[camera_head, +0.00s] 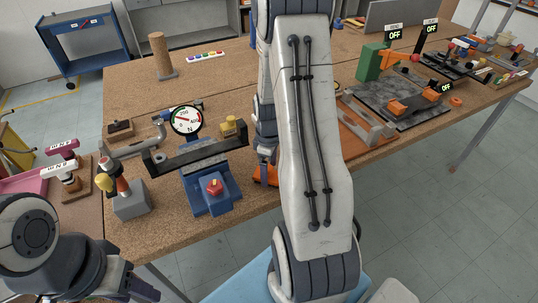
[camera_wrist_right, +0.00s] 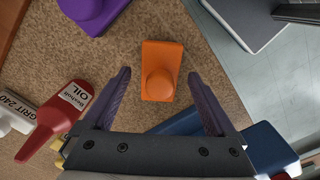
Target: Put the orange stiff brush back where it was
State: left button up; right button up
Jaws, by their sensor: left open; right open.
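An orange block with a rounded knob, which looks like the orange stiff brush (camera_wrist_right: 161,58), lies on the cork tabletop in the right wrist view. My right gripper (camera_wrist_right: 160,76) is open and empty, its two fingers apart on either side of the knob end in that view; I cannot tell its height above the brush. In the head view my right arm hides most of that spot; a bit of orange (camera_head: 262,182) shows beside the blue fixture. My left gripper (camera_head: 143,288) is open and low at the bottom left, in front of the table edge, holding nothing visible.
A purple block (camera_wrist_right: 88,10), a red oil bottle (camera_wrist_right: 60,118) and a white grit 240 piece (camera_wrist_right: 12,118) lie near the brush. The blue gauge fixture (camera_head: 210,190) stands to the left in the head view. Bare cork (camera_head: 225,85) lies further back.

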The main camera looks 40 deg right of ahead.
aim_at(269, 167)
notch_tip(269, 167, up, 11)
jog(key=shift+n, duration=0.4)
jog(key=s+a+r, duration=0.1)
jog(key=a, duration=0.6)
jog(key=s+a+r, duration=0.1)
jog(key=a, duration=0.6)
jog(key=s+a+r, duration=0.1)
jog(key=a, duration=0.6)
jog(key=shift+s+r, duration=0.1)
jog(key=shift+r, duration=0.2)
jog(key=s+a+y, duration=0.1)
jog(key=s+a, duration=0.9)
jog(key=s, duration=0.3)
jog(key=shift+r, duration=0.45)
